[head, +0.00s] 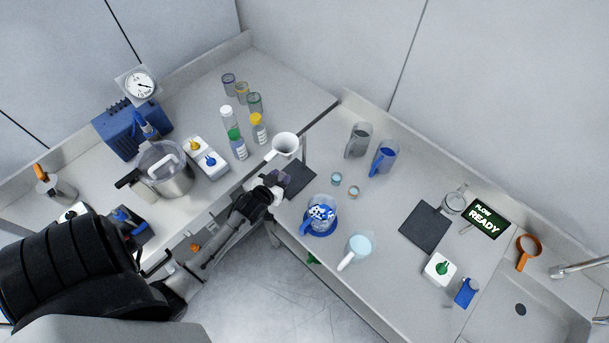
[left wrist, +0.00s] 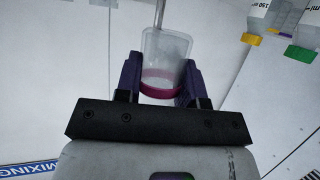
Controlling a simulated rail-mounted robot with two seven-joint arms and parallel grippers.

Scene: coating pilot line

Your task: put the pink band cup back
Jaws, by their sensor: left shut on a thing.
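The pink band cup (left wrist: 160,65) is a clear cup with a pink band near its lower end in the left wrist view. My left gripper (left wrist: 160,82) is shut on it, with a dark purple finger on either side. In the head view my left gripper (head: 272,181) is at the front edge of the left bench, near a white handled jug. I cannot make out the cup there. Similar clear cups with coloured bands (head: 242,91) stand in a row at the back of the left bench. My right gripper is not in view.
A white handled jug (head: 284,145) stands close beyond my gripper, by a dark plate (head: 299,180). A steel pot (head: 167,172) is to the left. Several jugs occupy the right bench.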

